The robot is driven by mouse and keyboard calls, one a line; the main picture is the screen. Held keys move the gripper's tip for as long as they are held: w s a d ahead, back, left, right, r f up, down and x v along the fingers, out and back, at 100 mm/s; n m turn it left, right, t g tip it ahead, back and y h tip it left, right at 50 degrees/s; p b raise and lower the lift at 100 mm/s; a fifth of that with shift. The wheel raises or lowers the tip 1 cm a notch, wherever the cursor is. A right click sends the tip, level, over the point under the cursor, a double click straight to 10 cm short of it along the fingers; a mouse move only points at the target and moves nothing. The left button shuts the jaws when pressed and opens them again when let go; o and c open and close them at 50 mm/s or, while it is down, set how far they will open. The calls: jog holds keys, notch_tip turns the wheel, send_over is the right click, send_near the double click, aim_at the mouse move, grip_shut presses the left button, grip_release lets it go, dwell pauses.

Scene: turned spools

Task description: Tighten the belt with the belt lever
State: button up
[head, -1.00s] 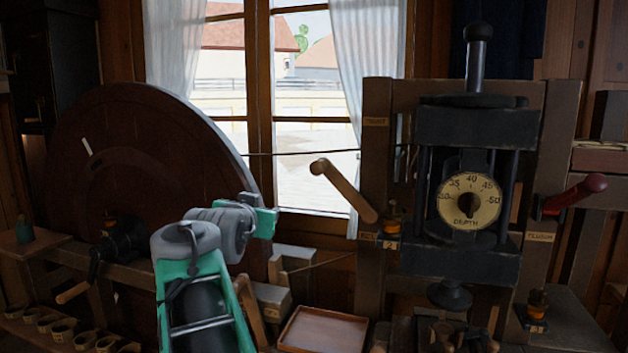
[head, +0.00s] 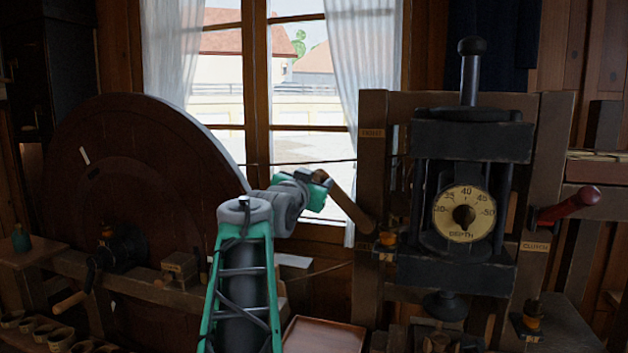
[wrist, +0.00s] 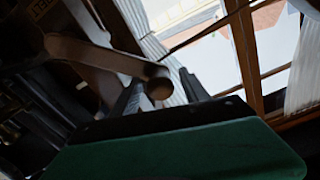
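The belt lever (head: 352,205) is a wooden arm on the left post of the dark press. It slants up and to the left, and its upper end is partly hidden by my gripper (head: 324,179) in the head view. In the wrist view the lever's round end (wrist: 158,82) shows between the two dark fingers of my gripper (wrist: 162,90). The fingers stand apart with a gap on each side of the knob; I see no grip on it. The belt (head: 300,162) is a thin dark line running from the big wheel (head: 150,180) to the press.
The press (head: 465,190) with its depth dial stands right of the lever. A red-handled clutch lever (head: 568,206) is at the far right. A wooden tray (head: 322,335) lies below. Window and curtain (head: 362,60) are behind; the space before the window is open.

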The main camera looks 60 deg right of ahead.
grip_shut()
dwell(0.3)
dwell(0.9)
